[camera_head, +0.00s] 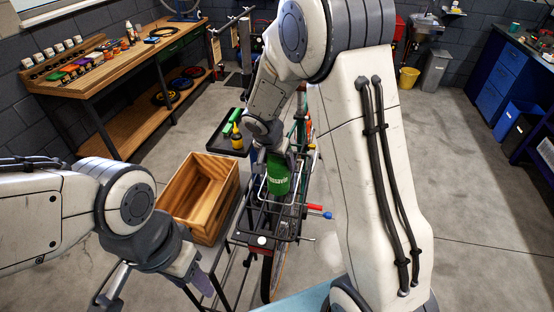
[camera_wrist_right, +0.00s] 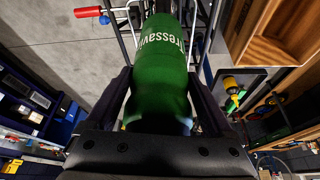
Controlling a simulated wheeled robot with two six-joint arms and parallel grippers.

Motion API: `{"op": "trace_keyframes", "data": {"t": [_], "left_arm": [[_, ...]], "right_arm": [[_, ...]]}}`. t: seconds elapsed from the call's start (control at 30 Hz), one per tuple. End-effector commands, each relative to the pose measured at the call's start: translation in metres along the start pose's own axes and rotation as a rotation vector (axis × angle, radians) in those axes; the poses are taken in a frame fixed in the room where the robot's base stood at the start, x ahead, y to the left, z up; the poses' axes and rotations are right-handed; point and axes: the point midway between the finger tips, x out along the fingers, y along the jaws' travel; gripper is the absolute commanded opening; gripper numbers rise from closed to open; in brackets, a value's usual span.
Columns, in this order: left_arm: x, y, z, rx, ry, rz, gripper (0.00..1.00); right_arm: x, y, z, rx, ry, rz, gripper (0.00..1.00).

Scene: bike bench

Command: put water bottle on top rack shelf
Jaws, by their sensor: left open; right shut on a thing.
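The water bottle (camera_head: 278,178) is green with white lettering. It is in my right gripper (camera_head: 272,158), above the black wire rack (camera_head: 262,222) on the bike; I cannot tell whether its base touches the rack. In the right wrist view the bottle (camera_wrist_right: 160,75) lies between the two dark fingers of the right gripper (camera_wrist_right: 160,95), which are shut on it. My left gripper (camera_head: 145,285) is open and empty at the lower left, apart from the bottle. A wooden workbench (camera_head: 112,75) with a lower shelf stands at the back left.
An open wooden crate (camera_head: 222,205) stands just left of the bike. Blue drawers (camera_head: 497,90) stand at the far right.

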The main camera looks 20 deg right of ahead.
Motion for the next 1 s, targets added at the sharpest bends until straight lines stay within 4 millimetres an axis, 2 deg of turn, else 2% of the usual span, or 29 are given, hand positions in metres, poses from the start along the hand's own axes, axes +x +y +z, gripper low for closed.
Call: {"op": "trace_keyframes", "data": {"t": [0.3,0.33,0.37,0.77,1.0], "left_arm": [[0.007,-0.001,0.0,-0.001,0.0,0.0,0.5],[0.006,-0.001,0.0,-0.001,0.0,0.0,0.5],[0.005,0.0,0.0,-0.001,0.0,0.0,0.5],[0.0,0.0,0.0,0.0,0.001,0.0,0.5],[0.015,-0.001,0.001,-0.002,0.0,0.0,0.5]], "right_arm": [[0.004,0.0,0.001,0.001,0.001,-0.001,0.29],[0.003,0.0,0.001,0.0,0.001,0.0,0.91],[0.002,0.0,0.001,0.0,0.001,0.0,1.0],[-0.005,0.0,-0.001,0.001,0.003,-0.002,1.0],[-0.052,-0.001,0.0,0.001,0.005,-0.008,1.0]]}}
